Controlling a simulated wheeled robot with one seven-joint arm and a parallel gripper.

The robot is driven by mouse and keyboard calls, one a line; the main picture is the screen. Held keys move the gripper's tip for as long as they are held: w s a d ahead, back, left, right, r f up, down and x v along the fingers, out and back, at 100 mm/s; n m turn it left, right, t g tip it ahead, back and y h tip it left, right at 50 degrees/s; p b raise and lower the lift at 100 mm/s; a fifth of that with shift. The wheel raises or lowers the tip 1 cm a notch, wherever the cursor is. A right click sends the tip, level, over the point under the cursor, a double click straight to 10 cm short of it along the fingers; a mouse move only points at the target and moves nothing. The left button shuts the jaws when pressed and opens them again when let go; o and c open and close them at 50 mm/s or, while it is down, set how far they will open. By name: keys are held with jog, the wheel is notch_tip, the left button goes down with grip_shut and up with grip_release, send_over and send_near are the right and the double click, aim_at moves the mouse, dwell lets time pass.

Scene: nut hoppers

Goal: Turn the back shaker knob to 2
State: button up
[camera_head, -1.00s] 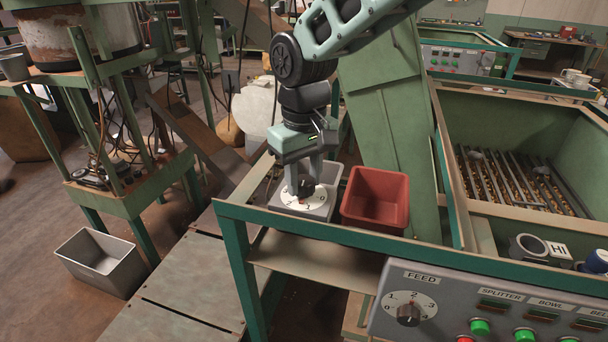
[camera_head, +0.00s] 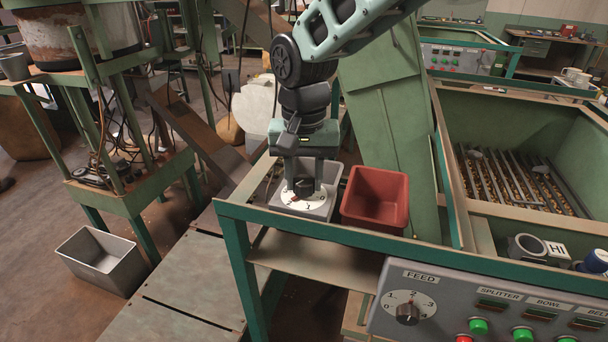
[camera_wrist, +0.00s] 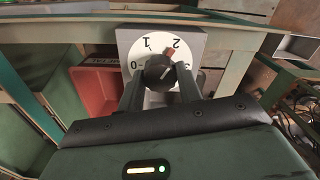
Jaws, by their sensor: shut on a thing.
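The back shaker knob is a dark round knob (camera_wrist: 158,72) on a white dial (camera_wrist: 133,52) marked 0, 1 and 2 on a grey box. In the wrist view its red pointer (camera_wrist: 171,54) is at or very near the 2. In the head view the white dial (camera_head: 318,200) sits at the back left corner of the green frame, with the knob largely hidden by the fingers. My gripper (camera_head: 304,189) points down from above and is shut on the knob. In the wrist view the two fingers of my gripper (camera_wrist: 160,80) stand on either side of it.
A red bin (camera_head: 375,205) stands right of the dial. A front panel has a FEED knob (camera_head: 408,312) and green buttons. A green chute (camera_head: 385,120) rises behind the red bin. A metal bin (camera_head: 100,258) is on the floor at left.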

aim_at(304, 180)
jog(key=shift+w+r, duration=0.1)
dwell(0.3)
jog(key=o, duration=1)
notch_tip(304, 180, up, 17)
jog(key=b, duration=0.3)
jog(key=shift+r, duration=0.15)
